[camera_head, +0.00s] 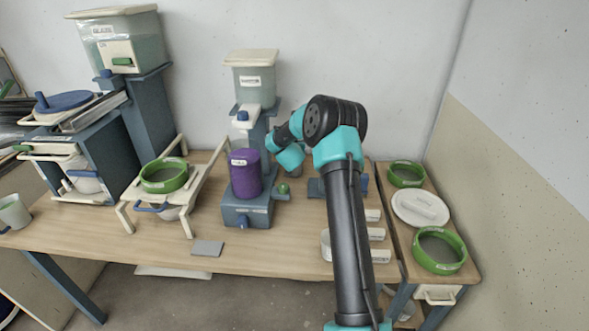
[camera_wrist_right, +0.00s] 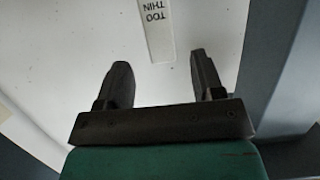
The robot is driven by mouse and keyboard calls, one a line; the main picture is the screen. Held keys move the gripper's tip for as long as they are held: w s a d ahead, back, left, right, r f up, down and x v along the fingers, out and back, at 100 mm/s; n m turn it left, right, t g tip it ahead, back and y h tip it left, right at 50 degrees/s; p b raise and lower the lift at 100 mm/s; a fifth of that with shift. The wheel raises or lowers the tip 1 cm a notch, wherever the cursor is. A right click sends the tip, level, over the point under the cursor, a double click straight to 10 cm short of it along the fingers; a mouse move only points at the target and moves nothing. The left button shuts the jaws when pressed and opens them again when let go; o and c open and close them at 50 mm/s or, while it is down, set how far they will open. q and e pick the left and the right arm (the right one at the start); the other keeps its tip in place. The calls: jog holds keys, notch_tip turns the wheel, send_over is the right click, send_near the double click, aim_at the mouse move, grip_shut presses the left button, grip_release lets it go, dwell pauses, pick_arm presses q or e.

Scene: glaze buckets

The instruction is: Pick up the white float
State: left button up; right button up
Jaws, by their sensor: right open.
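I cannot pick out the white float for certain in either view. In the right wrist view, my right gripper (camera_wrist_right: 160,80) is open with nothing between its two dark fingers. Ahead of it is a white strip (camera_wrist_right: 157,30) lettered "TOO THIN", upside down in the picture, against a broad pale surface (camera_wrist_right: 60,40). In the head view my right arm reaches across the table beside the purple container, and its fingers are hidden. My left gripper is not in view.
The purple container (camera_head: 245,172) stands on a blue-grey base (camera_head: 247,210) below a dispenser (camera_head: 253,78). A green-rimmed sieve (camera_head: 164,176) sits on a cream stand to the left. Green rings (camera_head: 440,268) and a white disc (camera_head: 420,208) lie at the right.

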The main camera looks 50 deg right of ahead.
jog(key=shift+f+x, duration=0.2)
jog(key=shift+x, duration=2.4)
jog(key=shift+a, duration=0.1)
grip_shut()
